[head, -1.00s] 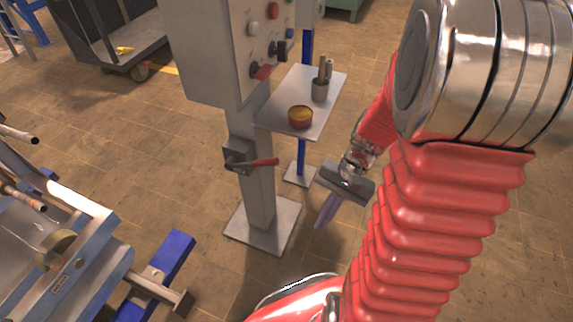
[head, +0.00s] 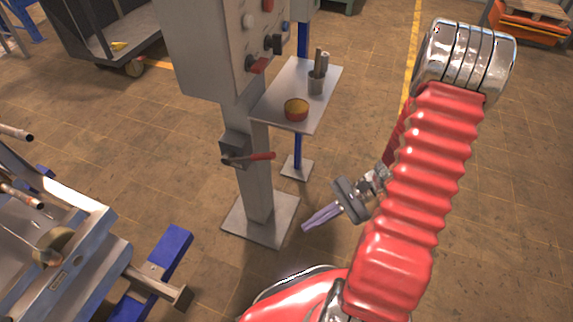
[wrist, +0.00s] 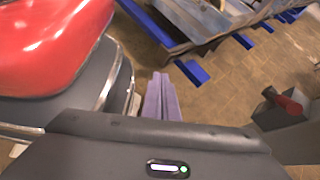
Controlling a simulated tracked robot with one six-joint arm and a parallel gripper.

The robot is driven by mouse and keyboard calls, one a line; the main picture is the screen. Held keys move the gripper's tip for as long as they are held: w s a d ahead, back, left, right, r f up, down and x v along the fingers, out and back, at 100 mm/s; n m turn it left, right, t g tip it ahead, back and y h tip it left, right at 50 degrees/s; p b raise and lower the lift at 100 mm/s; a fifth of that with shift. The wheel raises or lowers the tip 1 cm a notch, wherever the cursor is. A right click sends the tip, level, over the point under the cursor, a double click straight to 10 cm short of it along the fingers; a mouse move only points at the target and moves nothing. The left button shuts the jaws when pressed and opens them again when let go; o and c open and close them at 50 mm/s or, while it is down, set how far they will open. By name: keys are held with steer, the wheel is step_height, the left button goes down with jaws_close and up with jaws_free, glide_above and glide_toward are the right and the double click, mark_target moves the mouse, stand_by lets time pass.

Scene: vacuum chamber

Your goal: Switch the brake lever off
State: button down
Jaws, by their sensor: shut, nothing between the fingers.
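The brake lever (head: 262,156) has a red handle. It sticks out to the right from a dark bracket on the grey control post (head: 256,185) in the head view. In the wrist view the red lever end (wrist: 289,104) shows at the right edge. My gripper (head: 306,227) has purple fingers, which are shut and empty. It is to the lower right of the lever, apart from it, and points left toward the foot of the post. The fingers (wrist: 160,95) also show in the middle of the wrist view.
A small metal shelf (head: 315,100) with a yellow-red bowl (head: 296,109) and a cup of tools (head: 317,80) is above the lever. A blue-grey machine frame (head: 75,250) stands at left.

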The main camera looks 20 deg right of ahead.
steer(key=w+d+f+m+t+y, duration=0.2)
steer(key=w+d+f+m+t, duration=0.2)
steer(key=w+f+m+t, duration=0.45)
steer(key=w+d+r+m+t+h, duration=0.2)
steer(key=w+d+r+m+t, duration=0.1)
steer(key=d+r+m+t, duration=0.1)
steer(key=shift+w+d+r+m+t+h, duration=0.25)
steer(key=shift+d+m+t, duration=0.25)
steer(key=shift+t, duration=0.35)
steer(key=r+x, duration=0.2)
steer(key=x, duration=1)
steer(key=shift+w+r, duration=0.3)
steer(key=shift+r, duration=0.1)
steer(key=shift+d+r, duration=0.1)
steer(key=shift+r, duration=0.15)
